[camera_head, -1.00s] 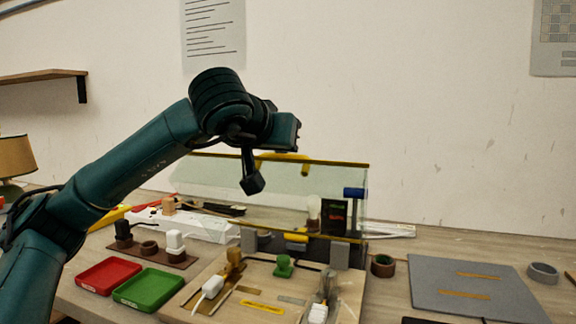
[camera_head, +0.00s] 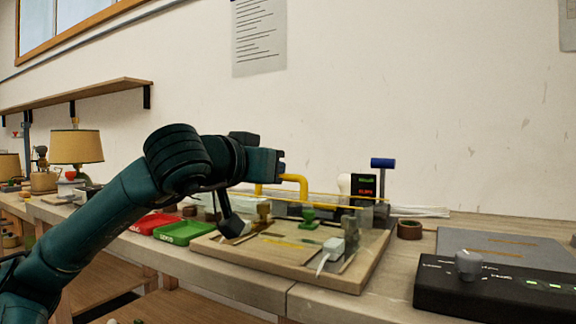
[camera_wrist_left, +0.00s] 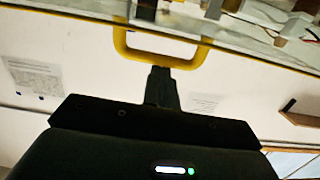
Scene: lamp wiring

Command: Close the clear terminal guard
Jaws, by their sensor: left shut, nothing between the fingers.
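The clear terminal guard, with thin yellow edges, is above the wooden wiring board (camera_head: 330,277) in the head view, seen at a shallow angle; I cannot tell its exact tilt. Its yellow handle (camera_head: 297,181) stands at its left part. The handle also shows in the left wrist view (camera_wrist_left: 188,62), along the panel's yellow edge. My left gripper (camera_head: 279,165) is beside the handle in the head view. In the left wrist view its shut, empty fingers (camera_wrist_left: 160,75) point at the handle's bar; whether they touch is unclear. My right gripper is not in view.
On the board are a green part (camera_head: 309,217) and a white connector (camera_head: 324,254). A black panel with a knob (camera_head: 480,290), a grey mat (camera_head: 500,247) and a brown ring (camera_head: 409,229) lie right.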

